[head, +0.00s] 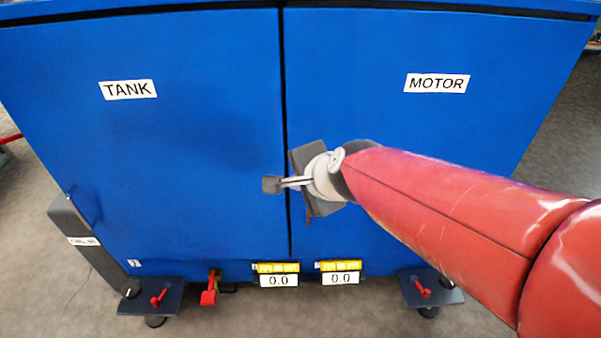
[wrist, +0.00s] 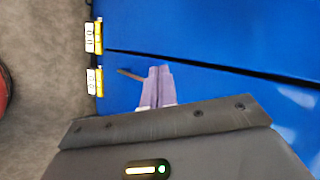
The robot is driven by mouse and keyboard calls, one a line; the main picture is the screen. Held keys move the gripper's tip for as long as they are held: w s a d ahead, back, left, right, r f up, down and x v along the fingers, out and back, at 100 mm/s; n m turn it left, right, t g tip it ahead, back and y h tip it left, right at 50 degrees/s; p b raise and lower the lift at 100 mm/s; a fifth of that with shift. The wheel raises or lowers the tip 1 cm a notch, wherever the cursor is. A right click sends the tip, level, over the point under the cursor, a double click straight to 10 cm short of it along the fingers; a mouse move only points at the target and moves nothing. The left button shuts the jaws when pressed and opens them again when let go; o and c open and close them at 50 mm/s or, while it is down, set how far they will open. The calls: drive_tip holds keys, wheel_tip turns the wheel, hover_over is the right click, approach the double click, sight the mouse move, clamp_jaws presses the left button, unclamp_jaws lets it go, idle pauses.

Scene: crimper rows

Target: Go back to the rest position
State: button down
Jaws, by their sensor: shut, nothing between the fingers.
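My gripper (head: 271,184) is at the end of my red arm, in front of the blue cabinet, close to the seam between its two doors. Its fingers (wrist: 157,86) are together with nothing between them in the wrist view. The left door (head: 190,160) is labelled TANK and the right door (head: 430,120) is labelled MOTOR. Both doors look closed. Whether the gripper touches the cabinet, I cannot tell.
Two yellow-topped displays reading 0.0, the left one (head: 278,281) and the right one (head: 340,279), sit at the cabinet's lower edge. A red lever (head: 209,292) hangs beside them. Red-handled brackets stand at the left (head: 160,296) and right (head: 422,290). Grey floor surrounds the cabinet.

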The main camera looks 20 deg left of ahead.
drive_tip(key=s+d+r, duration=0.1)
drive_tip(key=s+r, duration=0.3)
drive_tip(key=s+d+f+n+h, duration=0.1)
drive_tip(key=s+d+n+h, duration=0.1)
drive_tip(key=d, duration=0.7)
drive_tip(key=s+d+f+n+h, duration=0.2)
drive_tip(key=s+d+n, duration=0.1)
drive_tip(key=d, duration=0.6)
drive_tip(key=s+d+f+n+g+h, duration=0.1)
drive_tip(key=s+d+n+h, duration=0.1)
drive_tip(key=d, duration=0.7)
drive_tip(key=shift+s+f+n+h, duration=0.3)
drive_tip(key=shift+s+n+h, duration=0.1)
drive_tip(key=shift+n, duration=0.5)
